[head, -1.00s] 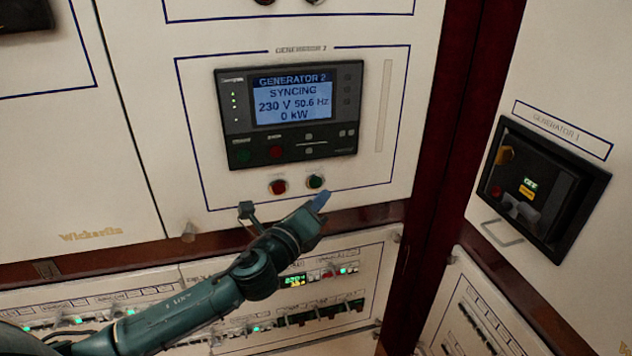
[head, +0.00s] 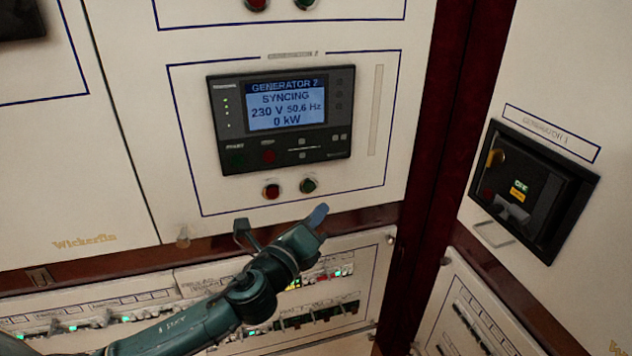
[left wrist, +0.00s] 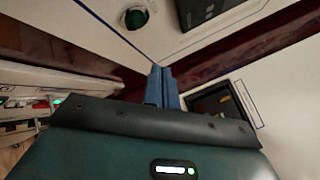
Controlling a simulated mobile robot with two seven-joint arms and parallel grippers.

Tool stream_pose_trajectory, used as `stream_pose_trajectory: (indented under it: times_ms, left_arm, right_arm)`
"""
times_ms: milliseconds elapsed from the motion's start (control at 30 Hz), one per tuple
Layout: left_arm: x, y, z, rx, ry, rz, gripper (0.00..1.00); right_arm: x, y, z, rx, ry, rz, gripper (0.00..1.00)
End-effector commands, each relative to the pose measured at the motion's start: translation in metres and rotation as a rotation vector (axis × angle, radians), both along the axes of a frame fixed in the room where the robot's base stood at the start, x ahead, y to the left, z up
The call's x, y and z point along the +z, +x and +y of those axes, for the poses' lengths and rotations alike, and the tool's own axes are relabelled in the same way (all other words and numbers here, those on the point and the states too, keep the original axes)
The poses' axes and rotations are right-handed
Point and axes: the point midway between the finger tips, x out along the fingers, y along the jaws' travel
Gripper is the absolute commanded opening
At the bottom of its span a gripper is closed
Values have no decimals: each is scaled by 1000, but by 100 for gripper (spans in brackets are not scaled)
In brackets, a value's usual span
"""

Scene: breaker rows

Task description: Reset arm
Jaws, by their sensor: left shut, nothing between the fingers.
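My left arm comes in from the lower left in the head view. Its left gripper (head: 317,214) is shut, with its blue fingertips just below the green button (head: 308,186) and apart from it. The left wrist view also shows the shut blue fingers (left wrist: 162,88), with nothing between them. The green button appears there too (left wrist: 135,17), beyond the fingers. A red button (head: 271,191) sits left of the green one. Above them the Generator 2 controller (head: 286,115) reads SYNCING, 230 V, 50.6 Hz, 0 kW. My right gripper is not in view.
A black breaker unit (head: 530,190) labelled Generator 1 is on the right panel. Breaker rows with green lights (head: 72,326) run below, partly hidden by my arm. A dark red frame post (head: 430,130) stands between the panels. A small knob (head: 183,237) sticks out at lower left.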

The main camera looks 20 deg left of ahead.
Motion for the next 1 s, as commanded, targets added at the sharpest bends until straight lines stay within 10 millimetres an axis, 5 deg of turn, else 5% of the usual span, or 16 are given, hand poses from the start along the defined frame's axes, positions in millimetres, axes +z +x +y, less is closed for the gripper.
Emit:
stream_pose_trajectory:
  times_ms: [167, 267, 367, 600, 800, 1000]
  left_arm:
    - [-5, -2, -1, -3, -29, 21, 0]
    - [-28, -14, -6, -12, -174, 118, 0]
    - [-70, -40, -13, -5, -464, 299, 0]
    - [-171, -141, -24, 212, -1392, 750, 0]
    - [-212, -210, -19, 465, -1931, 879, 0]
    - [-223, -233, -16, 562, -2109, 890, 0]
  right_arm:
    - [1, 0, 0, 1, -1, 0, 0]
    - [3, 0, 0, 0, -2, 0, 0]
    - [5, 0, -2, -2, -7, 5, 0]
    - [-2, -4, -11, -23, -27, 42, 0]
    - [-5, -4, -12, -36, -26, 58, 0]
    - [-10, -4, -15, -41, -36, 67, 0]
